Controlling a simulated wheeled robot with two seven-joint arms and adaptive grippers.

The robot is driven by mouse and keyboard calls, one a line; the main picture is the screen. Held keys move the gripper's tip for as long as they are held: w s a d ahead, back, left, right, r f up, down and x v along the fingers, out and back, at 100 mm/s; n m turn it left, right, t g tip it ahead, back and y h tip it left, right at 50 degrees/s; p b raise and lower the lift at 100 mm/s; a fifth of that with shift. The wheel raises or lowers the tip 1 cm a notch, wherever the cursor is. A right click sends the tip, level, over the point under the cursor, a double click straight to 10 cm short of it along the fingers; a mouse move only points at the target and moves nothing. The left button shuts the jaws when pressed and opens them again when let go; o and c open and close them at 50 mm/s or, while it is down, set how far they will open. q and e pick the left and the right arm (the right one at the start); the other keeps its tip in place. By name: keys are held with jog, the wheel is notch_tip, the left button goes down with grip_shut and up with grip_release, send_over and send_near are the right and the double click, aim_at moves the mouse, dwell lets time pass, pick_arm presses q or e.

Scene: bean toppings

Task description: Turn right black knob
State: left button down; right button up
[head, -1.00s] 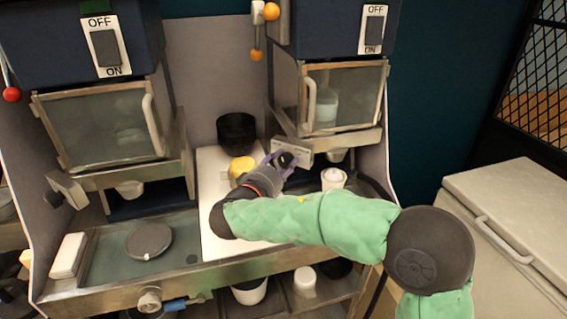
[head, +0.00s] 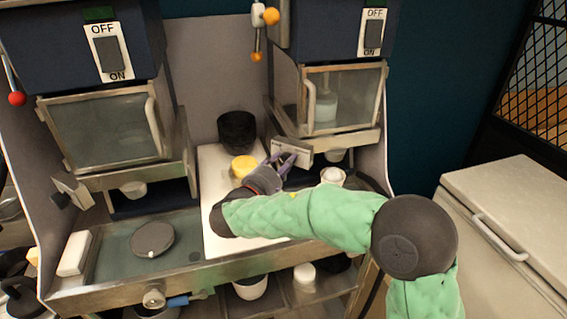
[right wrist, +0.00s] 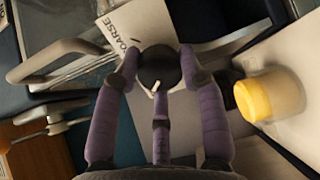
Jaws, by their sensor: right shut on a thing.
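The right black knob (right wrist: 160,68) is a round dark dial with a white pointer mark, on the pale label plate of the right machine. The plate (head: 292,151) also shows in the head view, where my fingers mostly cover the knob. My right gripper (right wrist: 158,80) has its purple fingers around the knob, on both sides and below, and is shut on it. In the head view the right gripper (head: 283,162) reaches up to the plate from the lower left. My left gripper is not in view.
A yellow-lidded jar (right wrist: 262,97) stands close to the right gripper, beside a black bowl (head: 237,131). A white cup (head: 333,176) is under the right machine. The left machine has its own black knob (head: 62,200). A white chest (head: 510,215) stands at the right.

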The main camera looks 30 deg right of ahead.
jog(key=shift+w+r, duration=0.1)
jog(key=o, duration=0.8)
jog(key=shift+a, duration=0.1)
jog(key=o, duration=0.4)
jog(key=shift+w, duration=0.15)
jog(key=shift+c, duration=0.2)
jog(key=v, duration=1.2)
